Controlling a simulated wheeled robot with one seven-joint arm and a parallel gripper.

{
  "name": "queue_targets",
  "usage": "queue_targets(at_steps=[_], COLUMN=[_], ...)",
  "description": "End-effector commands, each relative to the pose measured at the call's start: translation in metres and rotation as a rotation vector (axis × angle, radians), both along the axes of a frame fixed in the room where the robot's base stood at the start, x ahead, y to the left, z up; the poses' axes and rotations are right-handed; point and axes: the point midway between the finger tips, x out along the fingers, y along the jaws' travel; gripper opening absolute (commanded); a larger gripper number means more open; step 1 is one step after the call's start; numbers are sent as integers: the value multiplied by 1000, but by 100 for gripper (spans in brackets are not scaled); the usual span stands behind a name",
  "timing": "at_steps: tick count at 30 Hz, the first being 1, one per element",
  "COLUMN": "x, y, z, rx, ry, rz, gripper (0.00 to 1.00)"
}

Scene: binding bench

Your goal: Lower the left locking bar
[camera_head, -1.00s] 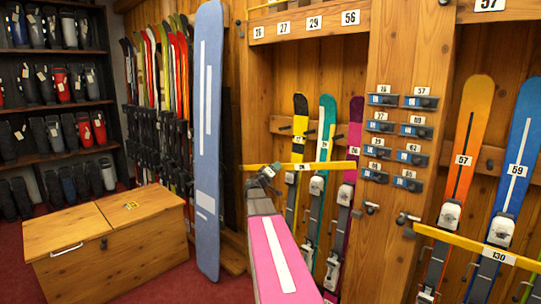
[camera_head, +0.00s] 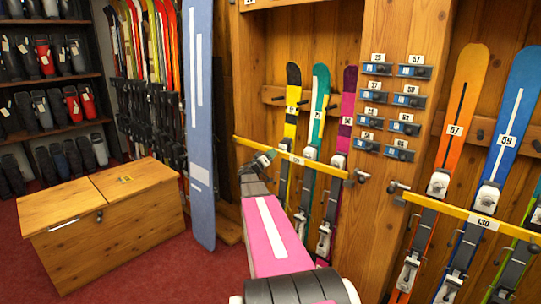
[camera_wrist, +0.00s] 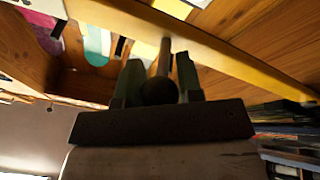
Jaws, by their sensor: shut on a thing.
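The left locking bar (camera_head: 322,167) is a yellow bar across the left ski bay, in front of several skis. In the head view it slopes down to the right, and its right end is at the bracket (camera_head: 361,177) on the wooden post. My gripper (camera_head: 262,159) is at the bar's left part. In the wrist view the fingers of my gripper (camera_wrist: 158,72) are shut on a short round peg (camera_wrist: 165,52) by the yellow bar (camera_wrist: 235,66). The exact contact between fingers and peg is dark.
A second yellow bar (camera_head: 455,211) marked 130 crosses the right bay. The post (camera_head: 392,190) carries several small numbered holders. A blue board (camera_head: 199,120) stands upright left of my arm. A wooden chest (camera_head: 105,225) is on the red floor farther left.

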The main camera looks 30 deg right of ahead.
Motion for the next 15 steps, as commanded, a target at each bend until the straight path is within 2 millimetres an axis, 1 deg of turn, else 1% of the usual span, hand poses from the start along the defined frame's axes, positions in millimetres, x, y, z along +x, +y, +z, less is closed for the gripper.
queue_targets(at_steps=[1, 2, 3, 4, 12, 15], x=[0, 0, 0, 0, 0, -2], y=[0, 0, 0, 0, 1, 6], z=[-6, -6, -6, -6, -4, -5], rx=[15, 15, 14, 13, 9, 8], ry=[3, 3, 3, 4, 3, 3], rz=[3, 4, 3, 3, 2, 3], gripper=[0, 40, 53, 58, 58, 58])
